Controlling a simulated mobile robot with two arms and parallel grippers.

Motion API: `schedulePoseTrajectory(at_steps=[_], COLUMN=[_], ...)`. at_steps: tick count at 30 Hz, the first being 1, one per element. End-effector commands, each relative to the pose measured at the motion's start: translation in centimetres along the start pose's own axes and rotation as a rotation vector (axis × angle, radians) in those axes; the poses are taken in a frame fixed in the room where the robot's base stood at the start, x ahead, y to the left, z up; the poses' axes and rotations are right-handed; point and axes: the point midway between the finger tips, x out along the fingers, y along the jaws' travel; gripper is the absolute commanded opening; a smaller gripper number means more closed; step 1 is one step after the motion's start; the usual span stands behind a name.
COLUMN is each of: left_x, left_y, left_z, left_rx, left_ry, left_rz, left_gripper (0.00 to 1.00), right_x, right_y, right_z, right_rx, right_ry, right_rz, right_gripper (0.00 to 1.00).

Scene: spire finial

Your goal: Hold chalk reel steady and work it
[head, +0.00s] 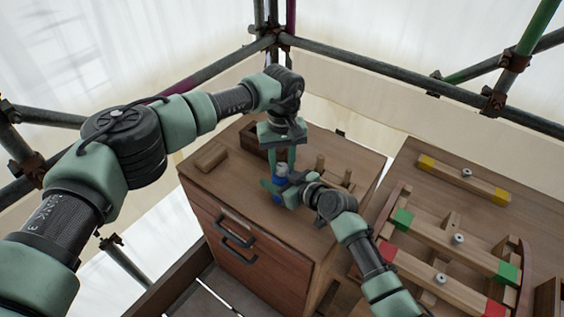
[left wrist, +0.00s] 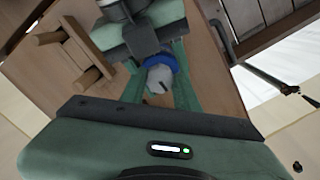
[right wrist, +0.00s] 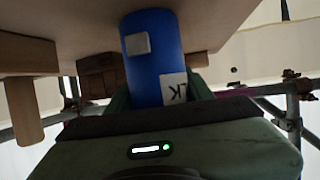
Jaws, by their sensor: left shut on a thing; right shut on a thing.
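The chalk reel (head: 281,170) is a blue cylinder with a grey-white top. It stands upright on the wooden cabinet, partly hidden by both grippers. My left gripper (head: 283,160) comes down from above and is shut on its upper part. In the left wrist view the grey top and blue rim of the reel (left wrist: 162,72) show between the fingers. My right gripper (head: 277,188) reaches in from the side and is shut on the blue body. In the right wrist view the blue body (right wrist: 152,50) with a pale label fills the space between the fingers.
The cabinet top (head: 310,225) also holds a wooden block (head: 211,157) at left, a dark open box (head: 253,139) behind and a small pegged rack (head: 338,176) at right. A bench (head: 450,205) with colour-ended timber bars stands to the right. Scaffold poles (head: 400,72) run behind.

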Motion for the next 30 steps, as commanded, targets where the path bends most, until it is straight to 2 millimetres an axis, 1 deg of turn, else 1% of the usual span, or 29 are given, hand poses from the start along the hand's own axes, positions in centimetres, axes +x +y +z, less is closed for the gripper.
schedulePoseTrajectory(at_steps=[7,20,21,23,30], left_x=[-0.12,-0.12,-0.12,-0.11,-0.04], left_y=[-0.10,-0.11,-0.11,-0.10,-0.04], left_z=[-0.21,-0.22,-0.22,-0.21,-0.09], left_rx=[0.052,0.061,0.061,0.061,0.061], left_ry=[0.005,0.005,0.005,0.005,0.002], left_rz=[-0.001,-0.001,-0.001,-0.001,0.000], left_gripper=[0.00,0.00,0.36,0.53,0.53], right_x=[-0.01,-0.01,-0.01,-0.01,0.00], right_y=[-0.03,-0.05,-0.05,-0.05,-0.06], right_z=[0.23,0.24,0.24,0.24,0.22], right_rx=[0.000,0.000,0.000,0.000,0.000], right_ry=[-0.004,-0.005,-0.005,-0.005,-0.004], right_rz=[-0.001,-0.001,-0.002,-0.002,-0.002], right_gripper=[0.06,0.06,0.06,0.06,0.06])
